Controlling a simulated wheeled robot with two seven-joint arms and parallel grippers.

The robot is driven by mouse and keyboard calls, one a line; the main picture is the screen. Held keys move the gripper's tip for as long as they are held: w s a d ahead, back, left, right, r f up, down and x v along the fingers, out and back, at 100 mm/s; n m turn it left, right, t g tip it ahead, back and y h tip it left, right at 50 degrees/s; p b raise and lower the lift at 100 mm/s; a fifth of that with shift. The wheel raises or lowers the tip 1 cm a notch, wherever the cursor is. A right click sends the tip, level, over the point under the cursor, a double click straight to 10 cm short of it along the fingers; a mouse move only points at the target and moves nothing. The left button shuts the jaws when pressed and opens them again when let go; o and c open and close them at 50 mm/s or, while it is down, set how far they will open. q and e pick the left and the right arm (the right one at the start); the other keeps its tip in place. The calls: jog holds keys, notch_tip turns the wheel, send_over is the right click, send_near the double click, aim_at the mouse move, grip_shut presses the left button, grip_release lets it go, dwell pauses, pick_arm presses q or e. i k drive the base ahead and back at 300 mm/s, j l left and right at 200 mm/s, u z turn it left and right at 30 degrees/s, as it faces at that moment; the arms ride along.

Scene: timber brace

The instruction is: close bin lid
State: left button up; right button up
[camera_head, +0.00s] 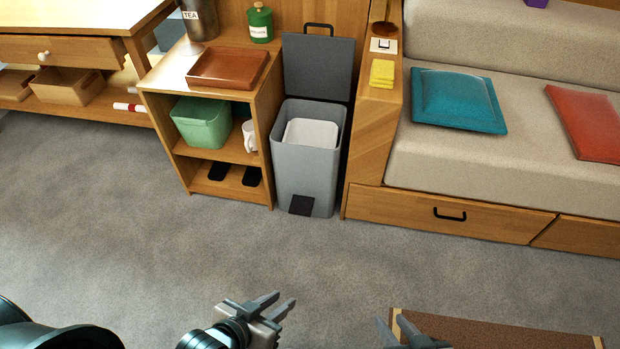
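A grey bin (304,168) stands on the floor between the wooden shelf and the sofa. Its dark grey lid (318,68) is open and stands upright at the back, with a black handle on its top edge. A white inner liner (310,133) shows inside, and a black pedal (301,205) is at the bin's front foot. My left gripper (282,305) is low in the picture, open and empty, well short of the bin. My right gripper (390,330) is at the bottom edge, partly cut off; its opening cannot be made out.
A wooden shelf (262,112) with a brown tray (228,68) and green basket (202,122) stands left of the bin. The sofa (520,110) with a drawer base (450,213) stands right. The carpet (180,250) before the bin is clear; a brown mat (490,335) lies at lower right.

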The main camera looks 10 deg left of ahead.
aim_at(316, 66)
jog(key=i+j, duration=0.4)
jog(key=i+l, duration=0.1)
jog(key=i, duration=1.05)
